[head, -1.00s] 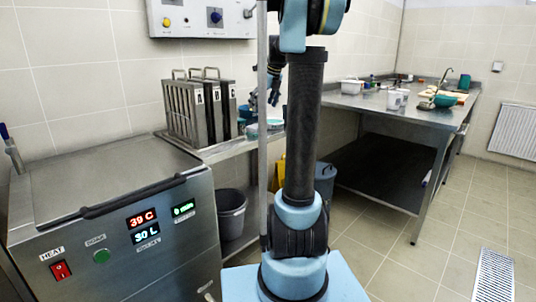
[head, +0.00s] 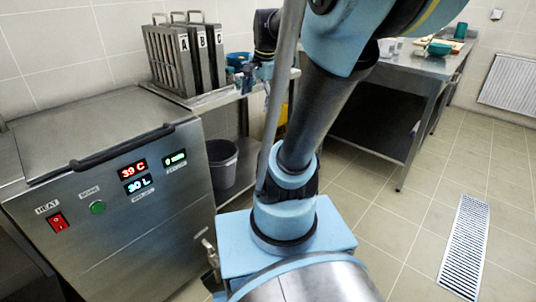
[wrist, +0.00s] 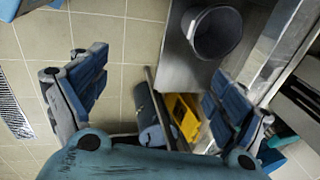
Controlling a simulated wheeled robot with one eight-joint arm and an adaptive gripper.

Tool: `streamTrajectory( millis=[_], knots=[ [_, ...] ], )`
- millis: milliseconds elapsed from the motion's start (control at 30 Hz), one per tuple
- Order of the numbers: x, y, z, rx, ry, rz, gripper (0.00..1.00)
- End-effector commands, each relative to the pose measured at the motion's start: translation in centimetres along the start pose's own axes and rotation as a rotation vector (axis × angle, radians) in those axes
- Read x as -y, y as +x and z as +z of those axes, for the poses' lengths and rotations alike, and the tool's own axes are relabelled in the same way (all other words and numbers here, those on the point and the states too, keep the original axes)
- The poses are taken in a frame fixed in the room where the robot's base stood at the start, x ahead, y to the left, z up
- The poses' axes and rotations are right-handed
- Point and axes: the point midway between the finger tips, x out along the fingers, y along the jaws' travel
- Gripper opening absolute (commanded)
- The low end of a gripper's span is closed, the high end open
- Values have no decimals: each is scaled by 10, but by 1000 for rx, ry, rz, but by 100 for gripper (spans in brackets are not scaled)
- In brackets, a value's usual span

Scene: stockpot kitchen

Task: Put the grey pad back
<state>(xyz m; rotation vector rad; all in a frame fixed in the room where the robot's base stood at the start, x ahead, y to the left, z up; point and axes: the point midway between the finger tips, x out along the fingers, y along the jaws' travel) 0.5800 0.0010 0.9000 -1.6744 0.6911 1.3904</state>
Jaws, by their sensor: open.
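I cannot make out the grey pad in either view. My gripper (wrist: 158,78) is open in the wrist view, its two blue-padded fingers wide apart with no object between them. In the head view my gripper is small and partly hidden behind my arm, close to the metal side table (head: 222,97).
Metal holders marked A, B and C (head: 187,58) stand on the side table. A steel heated tank (head: 100,165) is at left. A grey bucket (head: 221,163) also shows in the wrist view (wrist: 217,32). Floor at right is clear.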

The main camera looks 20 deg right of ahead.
Motion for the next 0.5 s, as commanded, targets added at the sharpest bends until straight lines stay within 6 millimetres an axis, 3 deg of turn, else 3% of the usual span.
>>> streamTrajectory(
  millis=[200,500],
  knots=[
    [-61,30,33,-14,-376,34,90],
    [-134,76,65,-15,-861,88,90]
  ],
)
